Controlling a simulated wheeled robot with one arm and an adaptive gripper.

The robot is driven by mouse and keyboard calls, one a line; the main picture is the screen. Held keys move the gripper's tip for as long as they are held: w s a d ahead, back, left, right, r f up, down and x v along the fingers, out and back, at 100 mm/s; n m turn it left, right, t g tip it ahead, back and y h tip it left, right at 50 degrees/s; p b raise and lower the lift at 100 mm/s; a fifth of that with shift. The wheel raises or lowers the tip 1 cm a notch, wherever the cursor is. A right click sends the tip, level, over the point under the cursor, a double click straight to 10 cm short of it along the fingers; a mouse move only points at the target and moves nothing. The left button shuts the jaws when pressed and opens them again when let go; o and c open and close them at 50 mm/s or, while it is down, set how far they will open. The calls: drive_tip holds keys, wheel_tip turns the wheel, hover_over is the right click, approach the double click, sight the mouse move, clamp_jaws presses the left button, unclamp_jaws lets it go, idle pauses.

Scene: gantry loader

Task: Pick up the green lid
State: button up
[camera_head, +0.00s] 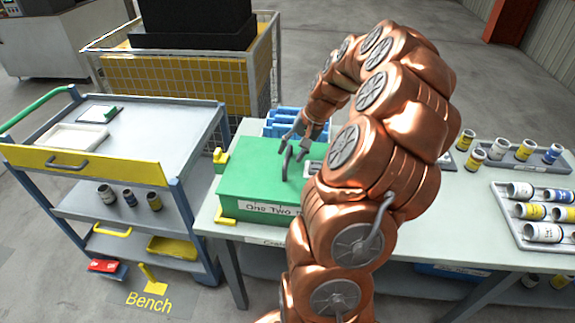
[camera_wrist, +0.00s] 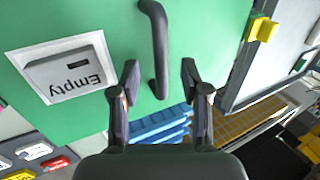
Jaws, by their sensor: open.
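The green lid (camera_head: 258,191) lies flat on the bench at the left end, with a dark handle (camera_head: 285,163) on top and a label on its front side. In the wrist view the lid (camera_wrist: 205,35) fills the upper part, and its dark curved handle (camera_wrist: 157,45) runs down to between the fingertips. My gripper (camera_head: 304,138) is above the lid at the handle. In the wrist view my gripper (camera_wrist: 160,82) is open, with one finger on each side of the handle's lower end. I cannot tell whether either finger touches it.
A grey block labelled "Empty" (camera_wrist: 73,72) sits on the lid. Yellow corner pieces (camera_head: 221,157) stand beside the lid. Blue bins (camera_head: 283,122) are behind it. A cart (camera_head: 150,125) stands left, and trays of cans (camera_head: 530,162) are on the right.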

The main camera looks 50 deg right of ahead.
sight(288, 156)
drive_tip(key=shift+p+x, duration=0.6)
drive_tip(key=shift+x, duration=1.15)
drive_tip(key=shift+w+r, duration=0.1)
clamp_jaws()
